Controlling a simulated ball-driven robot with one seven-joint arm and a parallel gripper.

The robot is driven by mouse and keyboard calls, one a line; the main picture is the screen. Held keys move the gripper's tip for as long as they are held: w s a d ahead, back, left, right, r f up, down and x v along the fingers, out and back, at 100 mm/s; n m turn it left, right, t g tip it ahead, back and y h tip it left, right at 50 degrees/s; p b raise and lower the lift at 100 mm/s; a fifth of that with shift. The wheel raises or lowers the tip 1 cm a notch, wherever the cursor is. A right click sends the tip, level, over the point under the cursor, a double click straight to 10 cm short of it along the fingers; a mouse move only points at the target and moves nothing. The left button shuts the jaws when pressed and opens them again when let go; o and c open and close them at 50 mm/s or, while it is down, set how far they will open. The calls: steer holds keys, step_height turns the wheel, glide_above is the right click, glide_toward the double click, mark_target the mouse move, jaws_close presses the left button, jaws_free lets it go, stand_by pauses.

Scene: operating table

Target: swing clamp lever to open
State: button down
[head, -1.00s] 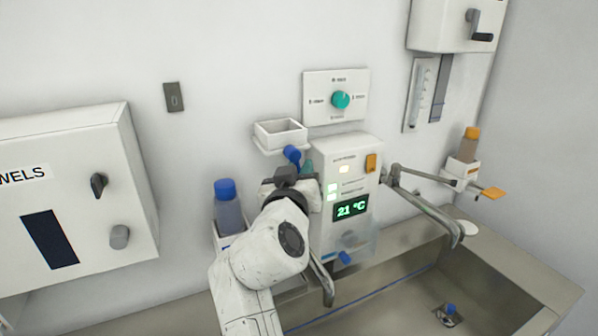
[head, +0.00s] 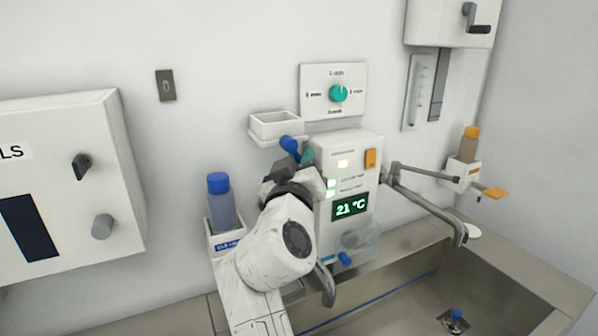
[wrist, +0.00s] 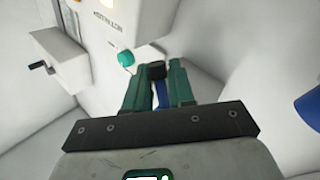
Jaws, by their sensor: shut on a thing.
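The clamp lever with its blue end (head: 289,143) shows just below a small white tray on the wall, left of the white unit with the "21 °C" display. My gripper (head: 307,155) is at the lever, its dark body and white wrist hiding much of the clamp. In the wrist view the two green fingers of my gripper (wrist: 158,90) are closed around a blue piece, which looks like the blue lever (wrist: 162,95). A dark part (wrist: 156,70) sits at the fingertips. The clamp's jaw and base cannot be made out.
The white tray (head: 276,125) is close above my gripper. The display unit (head: 352,165) stands close on its right. A blue-capped bottle (head: 221,205) in a holder is on its left. A dial panel (head: 333,92) is above and a steel sink (head: 400,300) below.

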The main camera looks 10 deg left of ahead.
steer(key=c, duration=1.1)
jaws_free()
steer(key=s+f+b, duration=0.1)
steer(key=s+b, duration=0.1)
steer(key=s, duration=0.8)
steer(key=shift+s+f, duration=0.3)
steer(key=shift+s, duration=0.1)
steer(key=shift+o, duration=0.2)
